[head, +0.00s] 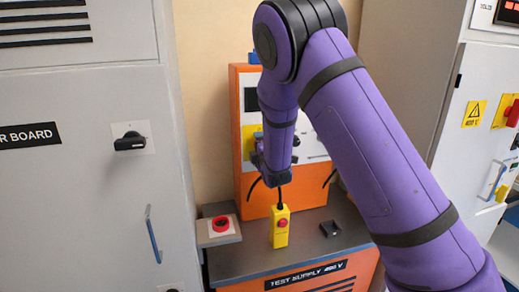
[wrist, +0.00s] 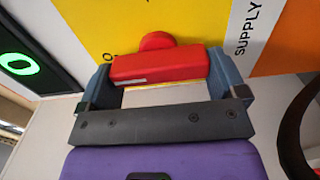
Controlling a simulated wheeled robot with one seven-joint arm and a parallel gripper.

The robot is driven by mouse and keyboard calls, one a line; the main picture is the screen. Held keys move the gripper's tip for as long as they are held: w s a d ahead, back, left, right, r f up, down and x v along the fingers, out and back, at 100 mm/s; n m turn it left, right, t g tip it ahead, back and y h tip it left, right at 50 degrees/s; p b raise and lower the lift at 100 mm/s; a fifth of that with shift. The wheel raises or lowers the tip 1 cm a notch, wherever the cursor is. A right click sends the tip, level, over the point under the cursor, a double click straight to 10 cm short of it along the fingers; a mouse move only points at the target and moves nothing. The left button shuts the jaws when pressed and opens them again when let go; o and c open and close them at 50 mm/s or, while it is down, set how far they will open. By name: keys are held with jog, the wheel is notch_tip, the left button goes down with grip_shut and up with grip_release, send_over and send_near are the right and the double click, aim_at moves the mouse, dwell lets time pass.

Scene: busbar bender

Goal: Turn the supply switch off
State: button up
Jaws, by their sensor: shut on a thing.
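The supply switch has a red bar handle (wrist: 160,67) on a yellow plate (wrist: 88,22), with a round red hub behind the bar. A "SUPPLY" label (wrist: 246,30) stands to its right, and a letter "O" is printed on the plate at the handle's upper left. The handle lies nearly level in the wrist view, slightly tilted. My gripper (wrist: 162,78) has one blue-grey finger at each end of the handle and is shut on it. In the head view my arm hides the handle; the yellow plate (head: 247,143) shows beside my wrist on the orange cabinet (head: 240,190).
A yellow pendant (head: 280,228) with a red button stands on the grey bench top (head: 250,258) below my gripper. A red emergency button (head: 221,224) is at its left. Grey cabinets (head: 80,200) flank both sides. A dark display (wrist: 22,62) shows a green ring.

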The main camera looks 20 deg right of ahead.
jog(key=shift+f, duration=0.1)
dwell(0.3)
jog(key=o, duration=0.6)
jog(key=shift+s, duration=0.1)
jog(key=s, duration=1)
jog(key=shift+s, duration=0.35)
jog(key=shift+d, duration=0.1)
